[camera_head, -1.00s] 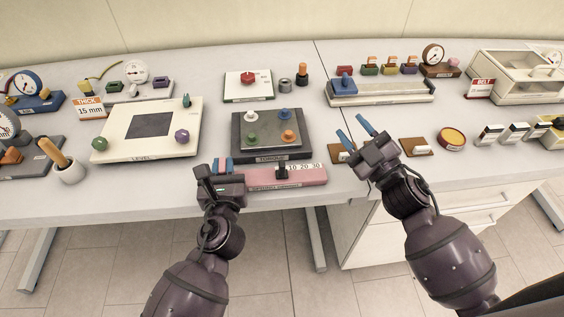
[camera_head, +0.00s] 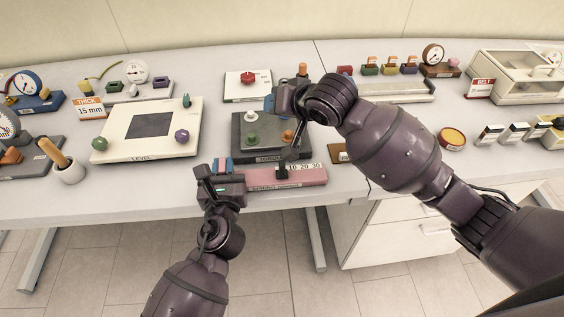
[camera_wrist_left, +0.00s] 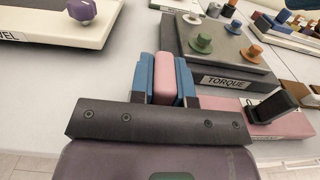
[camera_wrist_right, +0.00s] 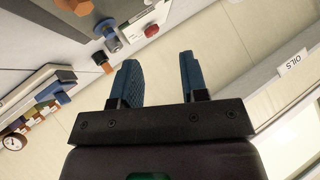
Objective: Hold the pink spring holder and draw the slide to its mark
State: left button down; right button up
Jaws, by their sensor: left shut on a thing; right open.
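The pink spring holder (camera_head: 290,178) lies along the front of the table, below the torque board, and carries a scale marked 10 20 30. A dark slide (camera_head: 283,171) stands on it left of the scale; it also shows in the left wrist view (camera_wrist_left: 271,106). My left gripper (camera_head: 222,165) is shut on the holder's pink left end (camera_wrist_left: 164,78), which sits between its blue fingers. My right gripper is up over the back of the torque board; in the right wrist view its fingers (camera_wrist_right: 157,82) are apart with nothing between them.
The torque board (camera_head: 243,148) with several coloured knobs stands right behind the holder. The level board (camera_head: 165,151) is to the left. A white plate with a red knob (camera_head: 248,78) and an orange-topped peg (camera_head: 303,70) stand behind.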

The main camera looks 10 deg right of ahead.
jog(key=s+a+g+h, duration=0.2)
jog(key=s+a+g, duration=0.1)
jog(key=s+g, duration=0.15)
notch_tip(320, 180, up, 4)
jog(key=f+g+h, duration=0.1)
jog(key=g+h, duration=0.3)
send_over(282, 163)
jog(key=shift+g, duration=0.25)
notch_tip(282, 163, down, 11)
jog(key=shift+f, duration=0.2)
grip_shut()
